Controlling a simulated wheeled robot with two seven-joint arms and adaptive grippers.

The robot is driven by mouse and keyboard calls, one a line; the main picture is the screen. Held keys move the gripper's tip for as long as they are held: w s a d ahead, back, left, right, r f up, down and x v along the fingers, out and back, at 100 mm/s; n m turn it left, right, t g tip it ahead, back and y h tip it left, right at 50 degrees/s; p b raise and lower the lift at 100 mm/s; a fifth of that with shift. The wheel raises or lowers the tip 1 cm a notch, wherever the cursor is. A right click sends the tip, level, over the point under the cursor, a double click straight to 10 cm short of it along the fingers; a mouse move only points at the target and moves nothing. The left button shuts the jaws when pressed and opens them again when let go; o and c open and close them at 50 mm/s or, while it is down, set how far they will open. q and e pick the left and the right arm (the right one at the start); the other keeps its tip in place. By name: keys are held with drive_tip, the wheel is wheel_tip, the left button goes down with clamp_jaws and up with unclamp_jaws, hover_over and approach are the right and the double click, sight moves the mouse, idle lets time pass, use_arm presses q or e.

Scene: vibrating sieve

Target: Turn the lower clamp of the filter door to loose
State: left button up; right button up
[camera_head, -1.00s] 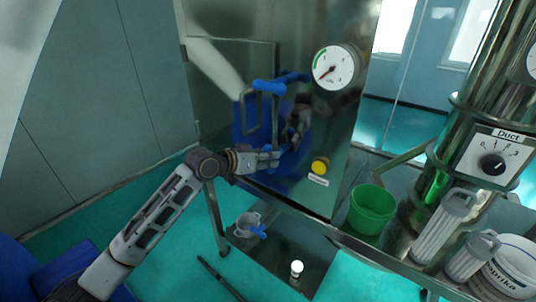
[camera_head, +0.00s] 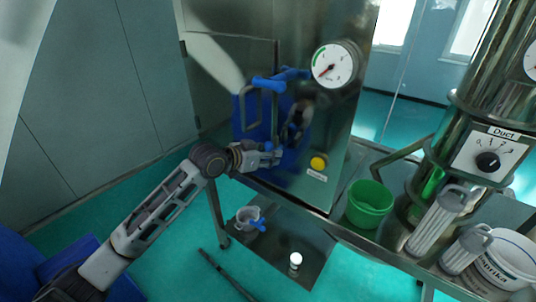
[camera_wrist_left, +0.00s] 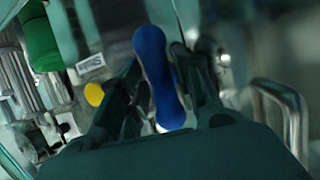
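The filter door (camera_head: 235,72) is a metal panel on the steel sieve housing. Its upper clamp has a blue handle (camera_head: 268,84) beside a metal bar handle (camera_head: 247,105). My left gripper (camera_head: 268,157) is at the lower clamp, low on the door's right side, and mostly hides it in the head view. In the left wrist view the lower clamp's blue handle (camera_wrist_left: 158,75) lies between the two dark fingers of my left gripper (camera_wrist_left: 157,85). The fingers are drawn in close on both sides of it. My right gripper is not in view.
A pressure gauge (camera_head: 335,65) and a yellow button (camera_head: 318,163) are right of the door. A green bucket (camera_head: 369,204) and filter cartridges (camera_head: 437,220) stand on the bench to the right.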

use_arm(q)
drive_tip(key=shift+o, duration=0.2)
drive_tip(key=shift+s+a+r, duration=0.1)
drive_tip(key=shift+s+a, duration=0.05)
drive_tip(key=shift+a, duration=0.2)
drive_tip(key=v, duration=1.1)
drive_tip(key=shift+s, duration=0.15)
idle(0.4)
drive_tip(key=shift+d+r, duration=0.1)
